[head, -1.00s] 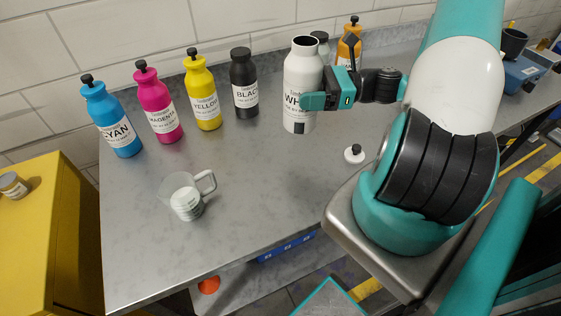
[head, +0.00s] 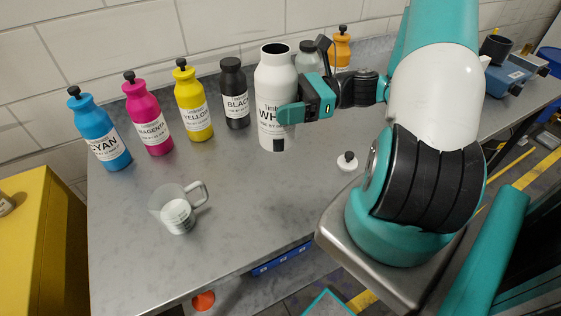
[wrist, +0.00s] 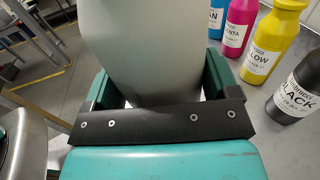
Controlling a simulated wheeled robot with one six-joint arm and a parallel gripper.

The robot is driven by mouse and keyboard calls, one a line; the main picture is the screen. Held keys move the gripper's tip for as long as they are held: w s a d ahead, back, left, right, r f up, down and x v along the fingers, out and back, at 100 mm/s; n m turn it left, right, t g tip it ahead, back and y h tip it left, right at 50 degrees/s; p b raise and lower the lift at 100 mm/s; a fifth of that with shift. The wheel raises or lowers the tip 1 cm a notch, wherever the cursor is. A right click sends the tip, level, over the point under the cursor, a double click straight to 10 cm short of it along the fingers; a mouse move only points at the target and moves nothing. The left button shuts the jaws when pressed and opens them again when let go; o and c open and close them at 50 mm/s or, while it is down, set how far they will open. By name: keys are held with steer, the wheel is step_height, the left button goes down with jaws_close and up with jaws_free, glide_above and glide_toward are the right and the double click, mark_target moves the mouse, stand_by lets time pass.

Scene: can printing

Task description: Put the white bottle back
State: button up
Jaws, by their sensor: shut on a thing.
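The white bottle (head: 276,80) is upright with an open, uncapped mouth, right of the black bottle (head: 235,92). My gripper (head: 300,106) is shut on its body from the right. In the wrist view the bottle (wrist: 155,50) fills the space between my fingers (wrist: 160,88). I cannot tell for sure whether its base touches the table. A white cap with a black knob (head: 347,162) lies on the table to its right. The clear measuring cup (head: 178,209) holds some white liquid at the front left.
Cyan (head: 101,130), magenta (head: 147,115) and yellow (head: 193,101) bottles stand in a row left of the black one. A grey bottle (head: 308,59) and an orange bottle (head: 341,50) stand behind my gripper. The grey table (head: 250,210) is clear at its middle front.

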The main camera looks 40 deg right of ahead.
step_height(320, 180, down, 14)
steer(key=p, duration=0.1)
steer(key=shift+r+p, duration=0.15)
steer(key=shift+p, duration=0.25)
steer(key=shift+f, duration=0.25)
steer(key=o, duration=1.4)
steer(key=shift+d, duration=0.1)
